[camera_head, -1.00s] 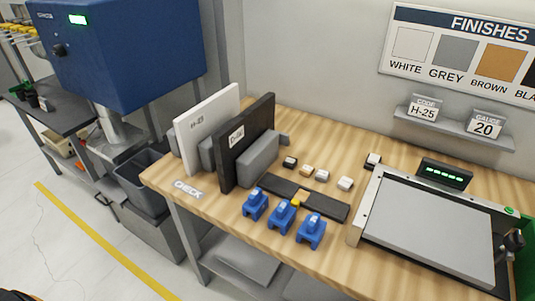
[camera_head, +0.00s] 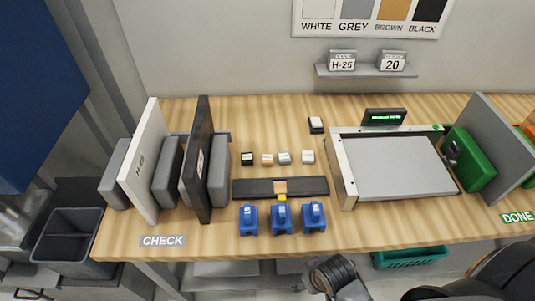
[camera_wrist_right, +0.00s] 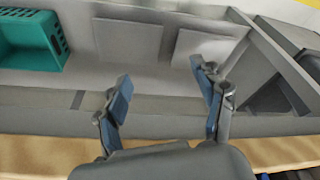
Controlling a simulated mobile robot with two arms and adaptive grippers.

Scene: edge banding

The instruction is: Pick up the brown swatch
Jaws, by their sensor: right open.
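The brown swatch (camera_head: 267,159) is a small tan-topped block on the wooden bench. It stands in a row between a black swatch (camera_head: 247,158) and a grey swatch (camera_head: 284,157), with a white swatch (camera_head: 308,156) at the right end. My right gripper (camera_wrist_right: 160,80) is open and empty in the right wrist view, over the bench's front edge and the lower shelf, away from the swatches. Part of my right arm shows at the bottom of the head view. My left gripper is not in view.
A dark strip holder (camera_head: 305,187) and several blue clamps (camera_head: 281,220) stand in front of the swatches. Upright panels (camera_head: 202,165) are at left, a framed grey plate (camera_head: 398,165) at right. A teal crate (camera_wrist_right: 30,38) sits below the bench.

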